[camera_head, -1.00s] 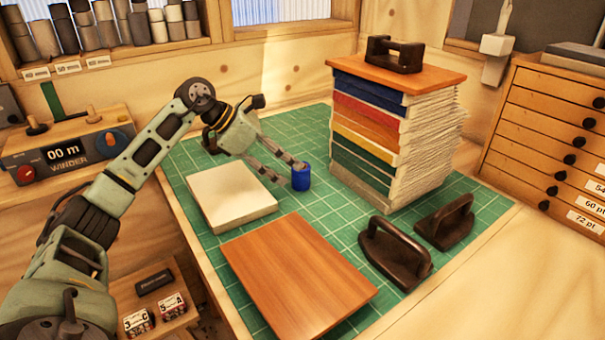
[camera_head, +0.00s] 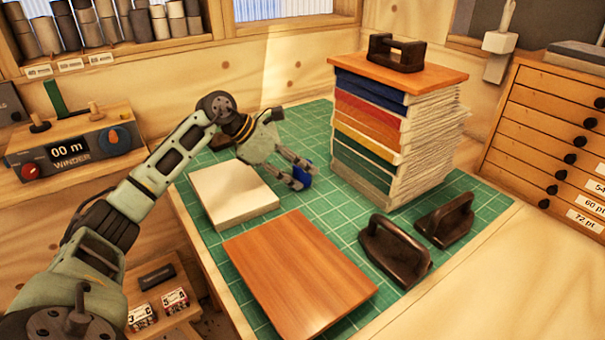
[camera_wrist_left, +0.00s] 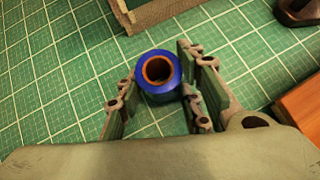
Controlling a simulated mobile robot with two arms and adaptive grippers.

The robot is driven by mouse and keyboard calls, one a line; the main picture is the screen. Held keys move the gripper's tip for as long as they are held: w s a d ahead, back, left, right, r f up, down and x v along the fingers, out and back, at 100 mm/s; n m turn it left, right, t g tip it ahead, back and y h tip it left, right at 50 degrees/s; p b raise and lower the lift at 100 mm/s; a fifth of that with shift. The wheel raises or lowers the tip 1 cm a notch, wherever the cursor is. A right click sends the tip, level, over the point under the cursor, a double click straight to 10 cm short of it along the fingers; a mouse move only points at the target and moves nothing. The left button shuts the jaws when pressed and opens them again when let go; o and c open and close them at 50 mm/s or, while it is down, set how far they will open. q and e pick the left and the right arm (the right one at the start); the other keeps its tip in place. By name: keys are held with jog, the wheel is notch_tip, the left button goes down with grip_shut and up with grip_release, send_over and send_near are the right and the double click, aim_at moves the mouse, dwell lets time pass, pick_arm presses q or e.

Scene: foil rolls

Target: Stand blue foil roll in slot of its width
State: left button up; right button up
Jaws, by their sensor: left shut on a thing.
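The blue foil roll (camera_head: 303,174) is over the green cutting mat, between the white block and the stack of paper. My left gripper (camera_head: 299,177) is shut on it; its fingers partly hide the roll. In the left wrist view the roll (camera_wrist_left: 160,75) shows its open end, with a brown core, between the fingers of the gripper (camera_wrist_left: 156,88). I cannot tell whether it is clear of the mat. A shelf (camera_head: 150,52) at the upper left holds several grey and brown rolls above white width labels (camera_head: 70,66). My right gripper is not in view.
A white block (camera_head: 232,193), a brown board (camera_head: 298,275) and two dark handled weights (camera_head: 394,254) (camera_head: 445,220) lie on the green mat (camera_head: 345,215). A tall paper stack (camera_head: 375,135) stands behind. A winder (camera_head: 75,150) sits left.

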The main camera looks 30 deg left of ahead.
pick_arm(q)
jog(key=c, duration=0.4)
jog(key=shift+r, duration=0.15)
jog(key=shift+r+p, duration=0.5)
jog(key=shift+r, duration=0.05)
notch_tip(320, 180, up, 4)
jog(key=p, duration=0.2)
jog(key=shift+f+p, duration=0.15)
jog(key=shift+p, duration=0.2)
jog(key=s+d+r, duration=0.4)
jog(key=s+d, duration=0.1)
jog(key=s+d+r, duration=0.2)
jog(key=s+d, duration=0.1)
jog(key=shift+d, duration=0.2)
